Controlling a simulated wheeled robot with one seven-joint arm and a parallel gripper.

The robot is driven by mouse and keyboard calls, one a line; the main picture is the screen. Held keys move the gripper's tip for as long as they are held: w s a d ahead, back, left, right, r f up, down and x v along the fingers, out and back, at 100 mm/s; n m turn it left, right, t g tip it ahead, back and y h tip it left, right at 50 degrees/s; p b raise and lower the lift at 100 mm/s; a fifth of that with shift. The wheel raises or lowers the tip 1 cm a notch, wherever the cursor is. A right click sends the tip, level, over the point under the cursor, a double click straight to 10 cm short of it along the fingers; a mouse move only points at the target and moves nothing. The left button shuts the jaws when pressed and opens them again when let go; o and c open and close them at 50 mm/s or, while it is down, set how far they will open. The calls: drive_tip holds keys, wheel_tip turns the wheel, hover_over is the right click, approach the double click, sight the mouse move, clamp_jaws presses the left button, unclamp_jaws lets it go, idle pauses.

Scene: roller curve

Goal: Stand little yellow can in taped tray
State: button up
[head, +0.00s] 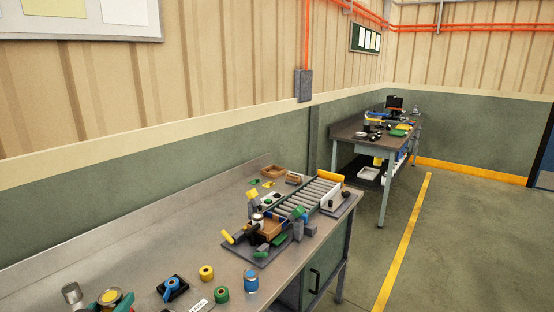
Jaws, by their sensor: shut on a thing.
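My gripper is not in view. A small yellow round thing (206,273) with a dark centre stands on the near bench, but it is too small to tell whether it is a can or a roll. A larger yellow-topped round thing (110,297) is at the bottom left. A brown open tray (273,171) lies at the back of the bench, near the wall. A second brown tray or box (267,228) sits at the near end of the roller conveyor. I cannot make out tape on either tray.
The roller conveyor (305,202) runs along the bench's far part, crowded with small blocks. A green roll (221,294), a blue can (250,281) and a black holder with a blue part (172,288) stand nearer. The bench top (150,255) is clear toward the wall.

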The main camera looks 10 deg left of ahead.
drive_tip(key=w+d+f+m+h, duration=0.2)
drive_tip(key=w+d+f+h, duration=0.1)
drive_tip(key=d+f, duration=0.7)
drive_tip(key=w+d+f+m+h, duration=0.2)
drive_tip(key=d+f, duration=0.9)
drive_tip(key=d, duration=0.7)
drive_tip(key=w+d+f+m+h, duration=0.3)
drive_tip(key=w+d+f, duration=0.3)
drive_tip(key=d+f, duration=0.4)
drive_tip(key=d, duration=0.4)
drive_tip(key=shift+d+f+m+h, duration=0.3)
drive_tip(key=shift+a+f, duration=0.1)
